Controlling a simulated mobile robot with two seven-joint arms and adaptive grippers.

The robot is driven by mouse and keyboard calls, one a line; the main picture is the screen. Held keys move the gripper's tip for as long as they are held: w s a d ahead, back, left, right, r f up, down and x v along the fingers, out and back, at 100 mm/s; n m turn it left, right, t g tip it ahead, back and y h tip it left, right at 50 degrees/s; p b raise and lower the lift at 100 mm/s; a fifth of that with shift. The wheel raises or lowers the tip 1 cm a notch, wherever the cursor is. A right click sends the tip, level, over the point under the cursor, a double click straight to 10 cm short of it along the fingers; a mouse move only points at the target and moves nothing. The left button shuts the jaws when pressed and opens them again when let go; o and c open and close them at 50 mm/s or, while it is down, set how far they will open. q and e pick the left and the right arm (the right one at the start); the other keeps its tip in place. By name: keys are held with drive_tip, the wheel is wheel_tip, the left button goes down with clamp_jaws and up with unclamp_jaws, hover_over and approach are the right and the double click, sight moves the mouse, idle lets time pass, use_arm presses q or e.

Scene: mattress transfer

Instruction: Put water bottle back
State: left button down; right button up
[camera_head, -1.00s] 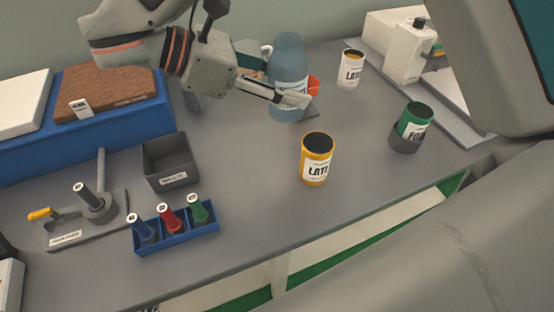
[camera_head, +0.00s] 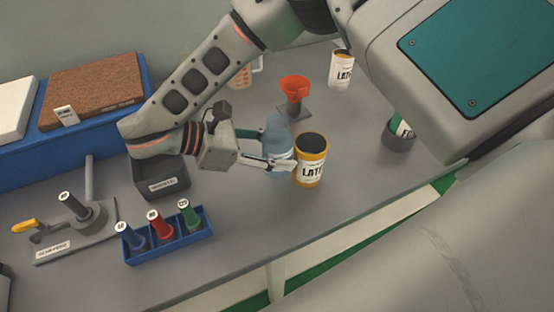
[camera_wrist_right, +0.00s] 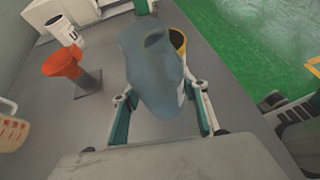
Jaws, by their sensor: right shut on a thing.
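The blue-grey water bottle (camera_head: 277,136) is between the fingers of my right gripper (camera_head: 268,150), just left of the yellow can in the head view. In the right wrist view the bottle (camera_wrist_right: 152,72) fills the space between the two fingers (camera_wrist_right: 160,112), which are shut on it. The gripper and the can hide part of the bottle. I cannot tell whether its base touches the table or whether it touches the can. My left gripper is not in view.
The yellow can (camera_head: 310,171) stands close to the bottle. An orange funnel (camera_head: 295,88) on a stand and a white can (camera_head: 341,72) are behind. A grey bin (camera_head: 160,181), a blue rack (camera_head: 168,247) and a blue case (camera_head: 30,150) are left. The front-middle table is clear.

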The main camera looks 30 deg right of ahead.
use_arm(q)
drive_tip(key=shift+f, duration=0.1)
use_arm(e)
drive_tip(key=shift+f, duration=1.65)
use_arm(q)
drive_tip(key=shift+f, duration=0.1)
use_arm(e)
drive_tip(key=shift+f, duration=0.15)
drive_tip(key=o, duration=1.2)
drive_tip(key=shift+o, duration=0.2)
